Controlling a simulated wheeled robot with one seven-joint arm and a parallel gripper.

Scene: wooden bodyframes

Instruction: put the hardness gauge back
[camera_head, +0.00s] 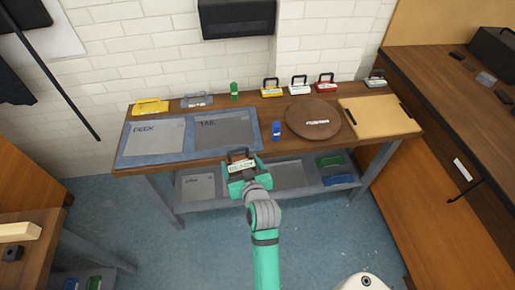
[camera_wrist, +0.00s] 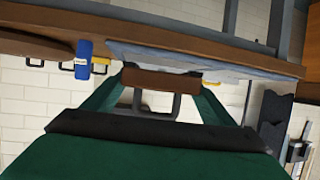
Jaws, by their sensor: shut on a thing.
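My gripper (camera_head: 243,178) is shut on a brown handled block (camera_head: 239,162) with a white label. It holds the block in front of the bench's front edge, near the blue mat. The label is too small to read, so I cannot confirm that it is the hardness gauge. In the wrist view the brown block (camera_wrist: 160,82) sits between the fingertips, with its grey handle showing. The wooden bench (camera_head: 285,143) carries a row of similar handled blocks at the back: yellow (camera_head: 151,106), grey (camera_head: 197,101), another yellow (camera_head: 271,91), white (camera_head: 299,89), red (camera_head: 326,86) and grey (camera_head: 375,81).
A blue mat (camera_head: 188,122) has two grey panels with lettering. A round brown board (camera_head: 314,122), a tan board (camera_head: 380,118), a blue item (camera_head: 276,131) and a green item (camera_head: 235,92) stand on the bench. The lower shelf (camera_head: 225,207) holds trays.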

